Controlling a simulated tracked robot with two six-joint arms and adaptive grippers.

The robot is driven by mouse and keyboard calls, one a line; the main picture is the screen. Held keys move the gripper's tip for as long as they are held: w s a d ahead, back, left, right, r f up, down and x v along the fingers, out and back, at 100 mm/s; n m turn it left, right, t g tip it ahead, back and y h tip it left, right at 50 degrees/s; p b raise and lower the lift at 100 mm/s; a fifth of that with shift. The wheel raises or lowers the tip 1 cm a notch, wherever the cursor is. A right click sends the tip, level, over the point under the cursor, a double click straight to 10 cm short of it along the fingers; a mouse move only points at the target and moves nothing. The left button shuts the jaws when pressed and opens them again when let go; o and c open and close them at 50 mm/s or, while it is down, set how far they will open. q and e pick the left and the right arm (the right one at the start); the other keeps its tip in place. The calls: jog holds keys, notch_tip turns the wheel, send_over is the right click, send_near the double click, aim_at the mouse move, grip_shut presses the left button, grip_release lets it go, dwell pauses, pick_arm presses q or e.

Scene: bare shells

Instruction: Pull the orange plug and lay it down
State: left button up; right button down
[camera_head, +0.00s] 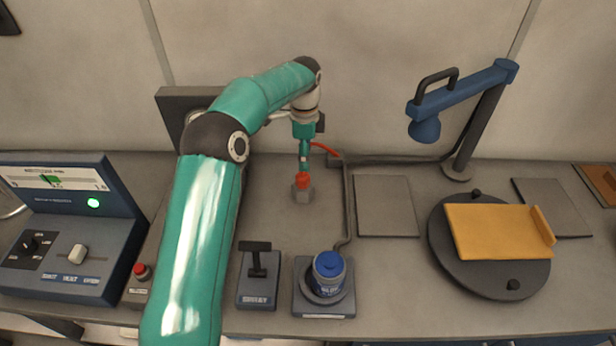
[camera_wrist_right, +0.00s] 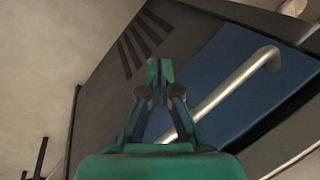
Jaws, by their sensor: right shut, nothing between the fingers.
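An orange-red cable (camera_head: 324,149) runs from behind my left gripper to the right. My left gripper (camera_head: 304,166) points down right above the plug, its tips at or close to it. I see it edge-on, so I cannot tell whether it grips the plug. My right gripper (camera_wrist_right: 154,72) is shut and empty in the right wrist view, in front of a blue panel with a metal bar handle; it does not show in the head view.
A blue control box (camera_head: 70,225) stands left. A lever switch (camera_head: 257,275) and a blue can on a base (camera_head: 328,270) stand in front of the socket. A flat grey plate (camera_head: 386,206) lies right of it, then a blue lamp (camera_head: 465,90) and a turntable with a yellow tray (camera_head: 495,232).

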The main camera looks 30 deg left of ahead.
aim_at(303, 174)
pick_arm(q)
jog(key=shift+s+a+f, duration=0.1)
jog(key=shift+a, duration=0.1)
jog(key=shift+s+f, duration=0.1)
jog(key=shift+f, duration=0.65)
notch_tip(303, 174, down, 6)
jog(key=shift+r+b, duration=0.1)
jog(key=shift+b, duration=0.7)
jog(key=shift+f+b, duration=0.4)
jog(key=shift+f, duration=0.4)
jog(key=shift+c, duration=0.4)
grip_shut()
